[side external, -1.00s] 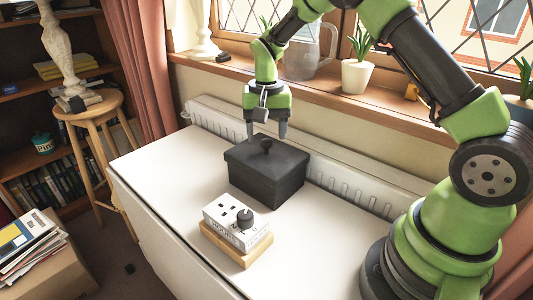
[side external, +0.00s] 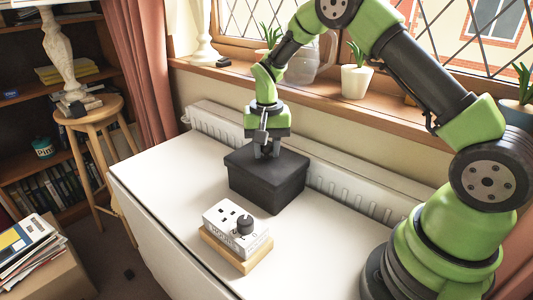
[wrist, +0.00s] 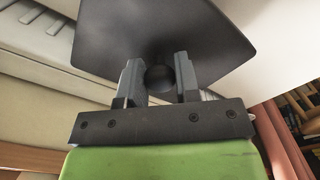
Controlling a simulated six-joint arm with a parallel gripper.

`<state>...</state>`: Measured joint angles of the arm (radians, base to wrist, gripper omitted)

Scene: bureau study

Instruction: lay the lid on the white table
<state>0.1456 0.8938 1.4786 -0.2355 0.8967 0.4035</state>
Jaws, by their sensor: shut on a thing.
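The dark grey lid (side external: 285,160) sits on top of the dark box (side external: 268,190) on the white table (side external: 160,175). My gripper (side external: 267,154) is above the lid with its fingers down around the lid's round knob. In the wrist view the fingers (wrist: 159,78) close on the dark knob (wrist: 159,79), with the lid (wrist: 165,30) spread out beyond them. The knob is hidden behind the fingers in the side view. The lid looks level on the box, and I see no gap between them.
The table is bare to the left and right front. A radiator (side external: 335,180) and windowsill (side external: 310,97) run behind.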

